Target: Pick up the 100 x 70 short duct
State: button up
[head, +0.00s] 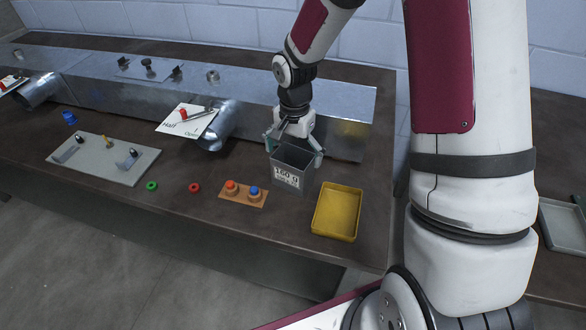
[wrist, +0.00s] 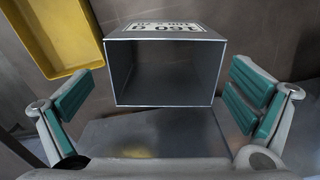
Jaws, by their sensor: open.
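The short duct (head: 290,183) is a grey, open-topped rectangular sheet-metal piece. It stands on the brown bench, with a white label reading "160 g" on its front; the smaller print is hard to read. My gripper (head: 293,151) is open above and around its upper end, one finger on each side. In the wrist view I look down into the hollow duct (wrist: 165,75), which lies between the two teal-padded fingers (wrist: 160,97). Gaps show on both sides, and the right finger looks nearer to the duct than the left. Nothing is held.
A yellow tray (head: 337,212) stands close to the duct's right. The long metal duct (head: 345,138) runs behind. A grey plate with small parts (head: 103,160) lies far left.

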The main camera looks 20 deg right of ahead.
jog(key=shift+w+a+f, duration=0.1)
jog(key=shift+f, duration=1.45)
jog(key=shift+w+f, duration=0.1)
jog(key=shift+f, duration=1.4)
jog(key=c, duration=1.1)
